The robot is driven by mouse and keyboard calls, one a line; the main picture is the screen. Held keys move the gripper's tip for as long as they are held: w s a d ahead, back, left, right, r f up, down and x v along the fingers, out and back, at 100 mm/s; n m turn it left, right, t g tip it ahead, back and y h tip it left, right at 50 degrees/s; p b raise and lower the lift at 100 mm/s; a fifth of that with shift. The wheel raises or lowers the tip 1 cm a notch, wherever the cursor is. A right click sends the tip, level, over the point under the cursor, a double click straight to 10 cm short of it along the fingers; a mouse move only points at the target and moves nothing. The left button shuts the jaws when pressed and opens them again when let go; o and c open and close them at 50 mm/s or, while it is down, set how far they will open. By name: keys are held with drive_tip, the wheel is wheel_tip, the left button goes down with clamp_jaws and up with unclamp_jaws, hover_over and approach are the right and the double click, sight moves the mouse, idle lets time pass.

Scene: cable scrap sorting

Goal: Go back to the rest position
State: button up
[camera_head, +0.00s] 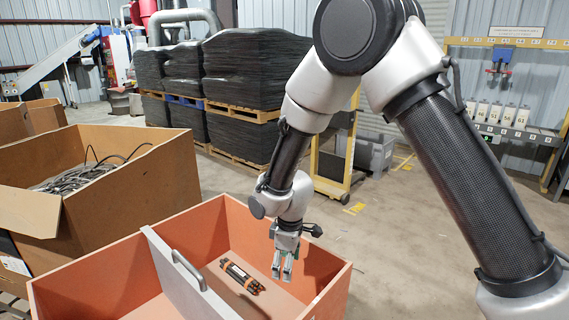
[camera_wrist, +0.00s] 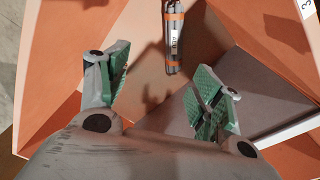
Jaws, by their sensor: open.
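My gripper (camera_head: 282,268) is open and empty above the right compartment of an orange bin (camera_head: 335,288). In the wrist view the two green-padded fingers of my gripper (camera_wrist: 162,92) stand wide apart with nothing between them. A dark bundle of cable pieces with orange bands (camera_head: 240,277) lies on the floor of that compartment, left of my gripper in the head view. The bundle also shows in the wrist view (camera_wrist: 174,38), beyond the fingertips and apart from them.
A grey divider with a handle (camera_head: 176,276) splits the orange bin. A large cardboard box (camera_head: 135,190) with loose cables (camera_head: 85,178) stands at the left. Wrapped black stacks on pallets (camera_head: 250,70) stand behind. A yellow rack (camera_head: 510,132) is at the back right. Open floor (camera_head: 390,235) lies right of the bin.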

drive_tip(key=s+d+r+m+t, duration=0.15)
drive_tip(key=d+r+m, duration=0.55)
drive_tip(key=d+r, duration=1.4)
drive_tip(key=s+d+r+m+t, duration=0.1)
drive_tip(key=s+d+r+m, duration=0.3)
drive_tip(key=s+d, duration=0.3)
drive_tip(key=s+d+r+m+t, duration=0.1)
drive_tip(key=s+d+r+m, duration=0.2)
drive_tip(key=s+d+r, duration=0.2)
drive_tip(key=s+d, duration=0.3)
drive_tip(key=s, duration=0.3)
drive_tip(key=shift+r+m+h, duration=0.3)
drive_tip(key=shift+r+m, duration=0.05)
drive_tip(key=shift+m, duration=0.05)
